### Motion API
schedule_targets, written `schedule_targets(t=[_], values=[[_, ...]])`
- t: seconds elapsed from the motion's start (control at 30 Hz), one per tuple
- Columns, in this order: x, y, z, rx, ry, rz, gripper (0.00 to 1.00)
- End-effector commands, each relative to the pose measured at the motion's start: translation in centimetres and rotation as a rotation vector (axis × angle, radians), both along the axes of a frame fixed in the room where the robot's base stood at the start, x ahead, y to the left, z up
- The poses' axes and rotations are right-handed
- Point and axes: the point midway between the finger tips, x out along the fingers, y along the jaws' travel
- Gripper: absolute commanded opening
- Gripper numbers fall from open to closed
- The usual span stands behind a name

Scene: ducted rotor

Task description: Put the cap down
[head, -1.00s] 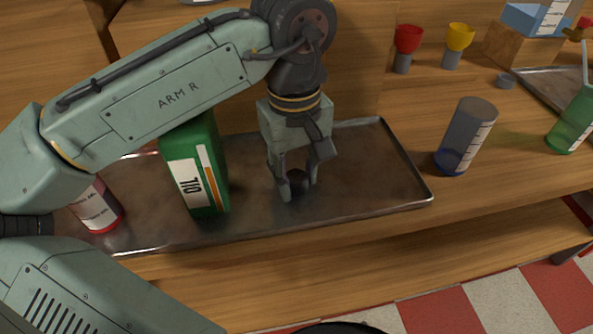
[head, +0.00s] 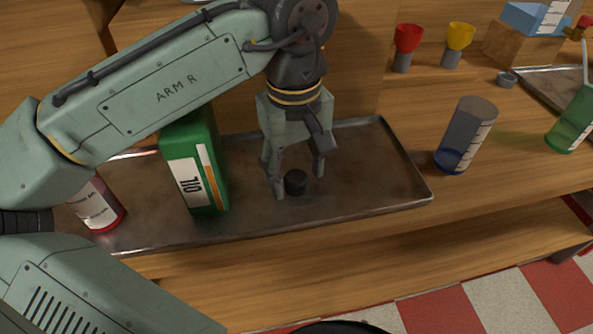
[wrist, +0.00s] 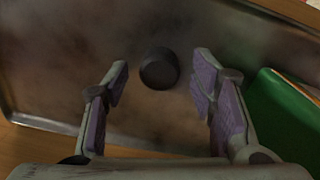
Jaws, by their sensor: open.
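The dark round cap (head: 296,182) rests on the metal tray (head: 385,190), right of the green oil container. It also shows in the wrist view (wrist: 159,68), beyond and between the fingertips, apart from both. My gripper (head: 299,185) is open and empty, its two fingers spread just above and around the cap's place. In the wrist view my gripper (wrist: 160,78) has its purple-padded fingers wide apart.
The green oil container (head: 196,170) stands close left of my gripper, and a red-and-white bottle (head: 97,207) is further left. A grey cylinder with a blue base (head: 465,135) stands right of the tray. Red (head: 408,38) and yellow (head: 460,36) funnel-topped items stand behind.

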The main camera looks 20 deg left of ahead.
Motion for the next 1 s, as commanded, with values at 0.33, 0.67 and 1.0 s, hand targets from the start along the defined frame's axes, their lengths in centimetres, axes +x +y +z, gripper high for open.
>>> schedule_targets(t=[0.33,0.67,1.0], values=[[0.0,0.1,7.3,-0.002,-0.002,0.001,0.52],[-0.2,0.1,11.1,-0.002,-0.001,0.0,0.52],[-0.2,0.1,11.2,-0.002,0.001,0.0,0.52]])
